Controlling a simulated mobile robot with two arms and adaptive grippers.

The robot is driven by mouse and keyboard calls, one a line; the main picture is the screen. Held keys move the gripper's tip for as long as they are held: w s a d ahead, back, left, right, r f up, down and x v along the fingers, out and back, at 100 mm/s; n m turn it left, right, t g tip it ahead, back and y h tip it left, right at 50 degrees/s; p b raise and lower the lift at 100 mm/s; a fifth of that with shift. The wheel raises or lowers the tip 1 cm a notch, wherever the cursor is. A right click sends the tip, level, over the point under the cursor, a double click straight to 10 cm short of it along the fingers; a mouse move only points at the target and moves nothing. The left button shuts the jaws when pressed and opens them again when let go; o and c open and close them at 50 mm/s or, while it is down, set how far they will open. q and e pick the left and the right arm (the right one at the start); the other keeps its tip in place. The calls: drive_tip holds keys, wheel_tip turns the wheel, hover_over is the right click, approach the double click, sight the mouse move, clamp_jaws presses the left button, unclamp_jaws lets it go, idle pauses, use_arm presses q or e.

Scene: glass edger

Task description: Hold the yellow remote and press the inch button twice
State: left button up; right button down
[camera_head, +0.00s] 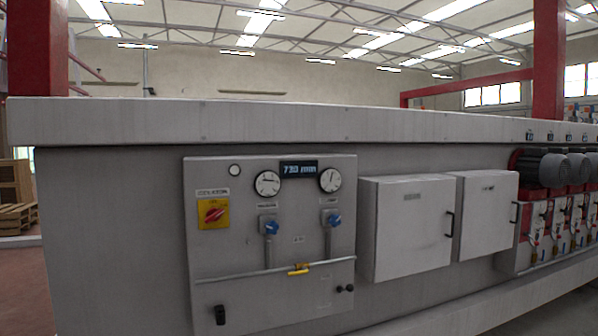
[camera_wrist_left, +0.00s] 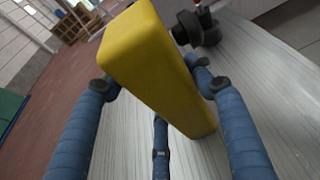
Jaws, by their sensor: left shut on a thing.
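The yellow remote (camera_wrist_left: 155,62) fills the middle of the left wrist view as a long, tilted yellow block. The blue, black-tipped fingers of my left gripper (camera_wrist_left: 160,86) are shut on it, one on each side, with another finger below. The remote stands over a pale grey ribbed surface; I cannot tell whether it touches it. Its button face and the inch button are not visible. Neither gripper nor the remote shows in the head view.
In the head view, a grey machine panel (camera_head: 283,222) carries gauges, a red-and-yellow switch (camera_head: 213,214) and a display (camera_head: 298,169). White cabinets (camera_head: 410,228) stand right of it. A dark rounded part (camera_wrist_left: 200,30) sits close behind the remote in the wrist view.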

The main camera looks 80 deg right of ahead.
use_arm(q)
drive_tip(key=o, duration=1.6)
drive_tip(key=v, duration=1.2)
